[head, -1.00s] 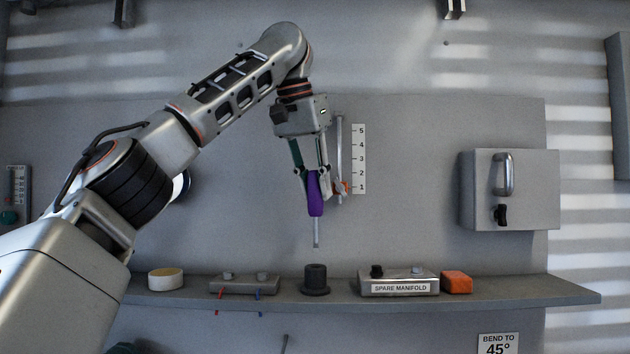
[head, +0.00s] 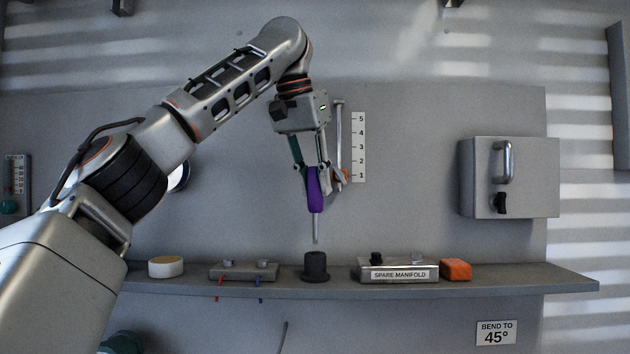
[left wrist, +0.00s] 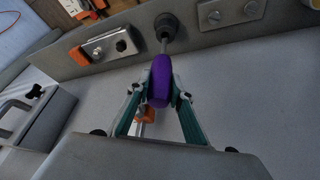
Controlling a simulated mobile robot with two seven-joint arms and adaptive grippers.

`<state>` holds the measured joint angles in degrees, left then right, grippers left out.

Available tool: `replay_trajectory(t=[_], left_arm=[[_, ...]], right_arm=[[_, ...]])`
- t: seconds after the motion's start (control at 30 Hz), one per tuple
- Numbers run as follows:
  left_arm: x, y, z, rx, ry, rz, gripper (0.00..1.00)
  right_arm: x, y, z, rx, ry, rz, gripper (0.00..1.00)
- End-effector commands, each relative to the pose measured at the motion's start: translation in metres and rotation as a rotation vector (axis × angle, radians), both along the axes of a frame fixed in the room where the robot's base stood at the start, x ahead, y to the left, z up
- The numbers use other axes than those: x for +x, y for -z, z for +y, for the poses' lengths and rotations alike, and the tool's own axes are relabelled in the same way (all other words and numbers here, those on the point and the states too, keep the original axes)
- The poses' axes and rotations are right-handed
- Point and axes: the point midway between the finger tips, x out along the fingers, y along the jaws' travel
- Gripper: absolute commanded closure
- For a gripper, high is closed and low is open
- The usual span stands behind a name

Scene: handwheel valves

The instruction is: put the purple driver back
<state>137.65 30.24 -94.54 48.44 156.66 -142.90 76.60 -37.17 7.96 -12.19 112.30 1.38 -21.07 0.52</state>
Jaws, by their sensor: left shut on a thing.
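The purple driver (head: 315,189) hangs upright, its metal shaft pointing down. My left gripper (head: 313,172) is shut on its purple handle. The driver also shows in the left wrist view (left wrist: 160,82), between the fingers of my left gripper (left wrist: 160,92). A dark round holder (head: 316,266) stands on the shelf directly below the driver in the head view. The shaft tip appears a little above the holder, with a small gap. In the left wrist view the shaft end overlaps the holder (left wrist: 166,27). The holder's hole is not clearly visible. My right gripper is not seen.
The shelf (head: 520,281) also carries a cream ring (head: 166,267), a grey block with knobs (head: 244,271), the spare manifold (head: 398,275) and an orange block (head: 456,270). A numbered scale (head: 358,147) is on the wall behind the gripper. A handled box (head: 508,178) is at right.

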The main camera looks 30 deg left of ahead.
Motion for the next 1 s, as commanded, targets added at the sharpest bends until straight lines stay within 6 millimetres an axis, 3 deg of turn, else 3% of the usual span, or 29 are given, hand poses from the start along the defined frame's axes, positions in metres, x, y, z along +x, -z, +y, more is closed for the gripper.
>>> replay_trajectory(t=[1.0], left_arm=[[0.0,0.047,0.0,0.001,0.0,0.001,1.0]], right_arm=[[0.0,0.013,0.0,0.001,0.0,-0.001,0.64]])
